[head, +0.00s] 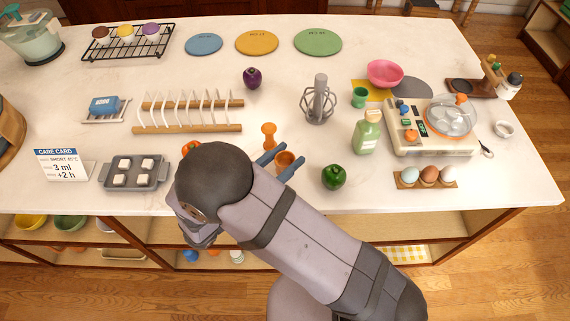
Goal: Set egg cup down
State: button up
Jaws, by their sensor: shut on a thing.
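My gripper (280,162) is at the front middle of the counter, with its two blue fingers on either side of a small orange-brown egg cup (285,159). It is shut on the cup. The cup looks roughly upright, with its open top showing. Its lower part is hidden by my gripper and arm, so I cannot tell whether it touches the white counter (228,70).
An orange turned piece (269,134) stands just behind my gripper. A green pepper (334,177) is to the right, and a red tomato (191,148) is partly hidden at left. A whisk stand (318,103) and dish rack (187,129) stand behind.

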jog(key=shift+f+p, duration=0.55)
jog(key=shift+f, duration=1.5)
jog(key=shift+f, duration=0.25)
jog(key=o, duration=1.1)
jog(key=b+v, duration=0.3)
jog(key=v, duration=0.2)
jog(key=shift+s+a, duration=0.2)
jog(key=shift+a, duration=0.05)
jog(key=shift+v, duration=0.85)
